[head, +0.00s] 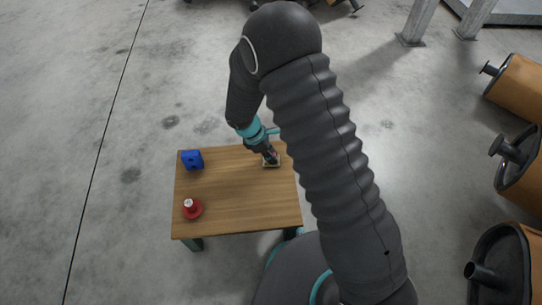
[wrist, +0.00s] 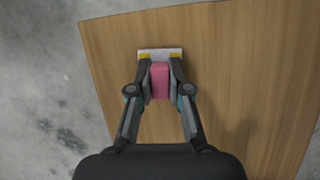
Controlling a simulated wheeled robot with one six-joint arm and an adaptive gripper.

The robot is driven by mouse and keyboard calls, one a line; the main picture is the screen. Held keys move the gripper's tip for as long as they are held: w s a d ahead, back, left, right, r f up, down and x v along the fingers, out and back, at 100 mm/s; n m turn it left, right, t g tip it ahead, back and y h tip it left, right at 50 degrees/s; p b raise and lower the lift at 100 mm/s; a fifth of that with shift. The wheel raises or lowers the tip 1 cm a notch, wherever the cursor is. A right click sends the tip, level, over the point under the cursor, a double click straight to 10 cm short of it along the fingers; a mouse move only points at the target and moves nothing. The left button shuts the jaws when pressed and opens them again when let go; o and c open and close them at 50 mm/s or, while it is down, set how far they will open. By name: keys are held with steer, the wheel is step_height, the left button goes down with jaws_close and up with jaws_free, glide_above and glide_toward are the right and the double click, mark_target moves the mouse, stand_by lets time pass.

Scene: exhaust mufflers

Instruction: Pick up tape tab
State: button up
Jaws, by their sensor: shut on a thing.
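A small pink piece, which I take to be the tape tab (wrist: 160,84), sits between the two fingers of my gripper (wrist: 160,66) in the wrist view. The fingers close on it from both sides. A pale flat holder with yellow corners (wrist: 160,52) lies on the table just beyond and around the fingertips. In the head view my gripper (head: 270,156) points down at the pale holder (head: 272,164) near the table's back right corner. The pink piece is too small and covered to make out there. I cannot tell whether it still touches the holder.
The wooden table (head: 235,195) carries a blue block (head: 192,160) at the back left and a red round piece with a pale top (head: 192,208) at the front left. Its middle is clear. Several brown and black mufflers (head: 520,160) stand at the right, off the table.

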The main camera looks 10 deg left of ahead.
mark_target(275, 154)
steer(key=shift+r, duration=0.45)
step_height(275, 154, up, 3)
steer(key=shift+f+p, duration=0.1)
steer(key=shift+p, duration=0.2)
steer(key=s+d+r, duration=0.2)
steer(key=d+r, duration=0.5)
steer(key=d, duration=0.4)
steer(key=shift+s+d+p, duration=0.15)
steer(key=shift+s+p, duration=0.15)
steer(key=shift+p, duration=0.05)
